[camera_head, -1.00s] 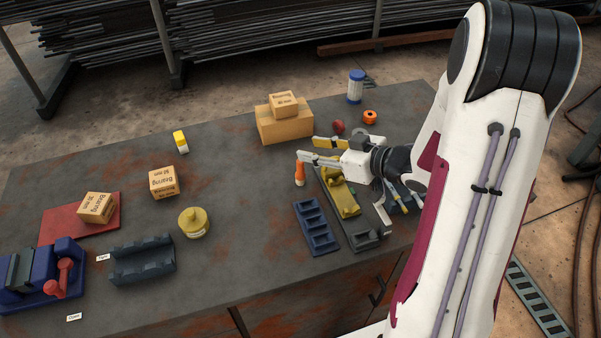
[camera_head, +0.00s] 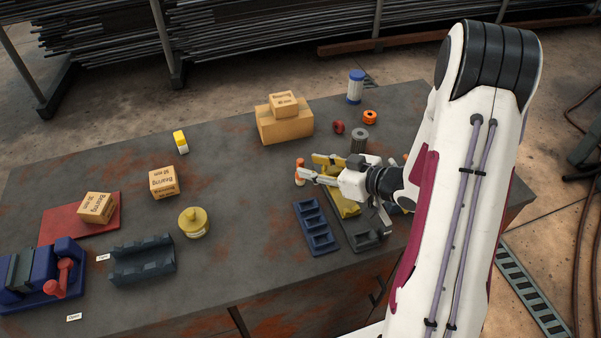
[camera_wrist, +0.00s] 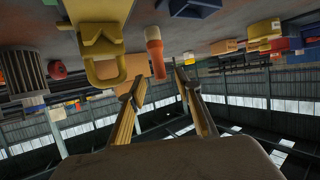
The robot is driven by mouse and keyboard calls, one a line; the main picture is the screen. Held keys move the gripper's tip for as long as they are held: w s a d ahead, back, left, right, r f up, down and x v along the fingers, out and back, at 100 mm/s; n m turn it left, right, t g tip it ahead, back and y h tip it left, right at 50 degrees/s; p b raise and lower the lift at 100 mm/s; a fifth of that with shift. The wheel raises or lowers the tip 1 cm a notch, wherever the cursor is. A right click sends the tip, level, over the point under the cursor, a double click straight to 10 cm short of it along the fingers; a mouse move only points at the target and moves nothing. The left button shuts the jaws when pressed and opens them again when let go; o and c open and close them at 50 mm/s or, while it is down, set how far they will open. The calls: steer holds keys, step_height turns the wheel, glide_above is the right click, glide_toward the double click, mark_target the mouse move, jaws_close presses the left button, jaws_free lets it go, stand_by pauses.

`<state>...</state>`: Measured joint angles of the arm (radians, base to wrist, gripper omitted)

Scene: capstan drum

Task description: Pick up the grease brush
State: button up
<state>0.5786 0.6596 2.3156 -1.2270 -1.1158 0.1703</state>
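What I take to be the grease brush (camera_head: 299,180) stands upright on the dark table, orange with a pale band. In the wrist view the brush (camera_wrist: 154,45) is ahead of the fingertips, roughly between them in the picture. My gripper (camera_head: 306,165) is open, with its fingers spread and pointing left in the head view. The wrist view also shows my gripper (camera_wrist: 158,82) with nothing held. In the head view a finger partly covers the brush. I cannot tell whether it touches.
A yellow part (camera_head: 347,207) lies under and beside my gripper, close to the brush. A blue slotted tray (camera_head: 317,227) sits in front. A grey cylinder (camera_head: 359,140) and cardboard boxes (camera_head: 284,124) stand behind.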

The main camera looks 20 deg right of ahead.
mark_target(300, 166)
steer(key=shift+f, duration=0.15)
stand_by(0.3)
steer(key=shift+f, duration=0.35)
steer(key=shift+x, duration=2.5)
jaws_close()
